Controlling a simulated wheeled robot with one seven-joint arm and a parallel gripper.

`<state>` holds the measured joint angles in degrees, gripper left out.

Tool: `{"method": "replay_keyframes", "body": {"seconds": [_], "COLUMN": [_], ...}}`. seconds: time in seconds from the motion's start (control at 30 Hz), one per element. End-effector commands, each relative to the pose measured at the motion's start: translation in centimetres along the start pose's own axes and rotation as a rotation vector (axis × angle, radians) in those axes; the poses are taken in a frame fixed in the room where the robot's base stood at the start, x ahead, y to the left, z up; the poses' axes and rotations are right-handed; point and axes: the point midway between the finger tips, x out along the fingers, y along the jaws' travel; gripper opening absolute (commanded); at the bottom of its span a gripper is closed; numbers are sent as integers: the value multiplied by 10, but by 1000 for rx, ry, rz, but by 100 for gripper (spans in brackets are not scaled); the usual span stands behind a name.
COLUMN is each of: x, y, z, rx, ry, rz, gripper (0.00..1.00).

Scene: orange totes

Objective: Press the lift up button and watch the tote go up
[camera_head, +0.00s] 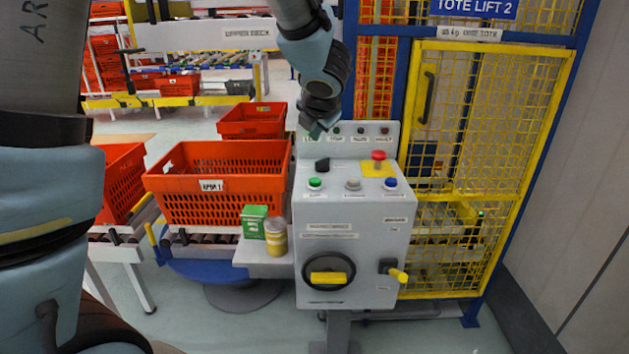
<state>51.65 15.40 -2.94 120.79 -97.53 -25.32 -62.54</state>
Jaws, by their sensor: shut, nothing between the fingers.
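A grey control console (345,240) stands at the centre. On its sloped top are a green button (315,183), a grey-white button (352,184) and a blue button (390,184); their labels are too small to read. My gripper (316,131) is shut and empty, pointing down in front of the left part of the console's upright indicator panel, above and apart from the green button. It hides part of that panel. The lift (475,9), signed TOTE LIFT 2, is behind a yellow mesh gate. An orange tote (218,206) sits on rollers left of the console.
A red mushroom button (378,156) on a yellow plate and a black selector (322,164) are close to the buttons. A green box (254,221) and a yellow-banded can (276,237) stand on a side shelf. A second orange tote (253,120) is behind. Floor is clear at lower right.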

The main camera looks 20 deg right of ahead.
Motion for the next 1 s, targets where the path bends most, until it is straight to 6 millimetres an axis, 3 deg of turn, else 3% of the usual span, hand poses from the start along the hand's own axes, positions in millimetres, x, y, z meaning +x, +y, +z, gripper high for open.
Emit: {"method": "replay_keyframes", "body": {"seconds": [0.37,1.0], "x": [6,59], "y": [-4,-42], "z": [-4,-43], "rx": [3,4], "ry": [0,-1], "rz": [-1,-1], "gripper": [0,0]}}
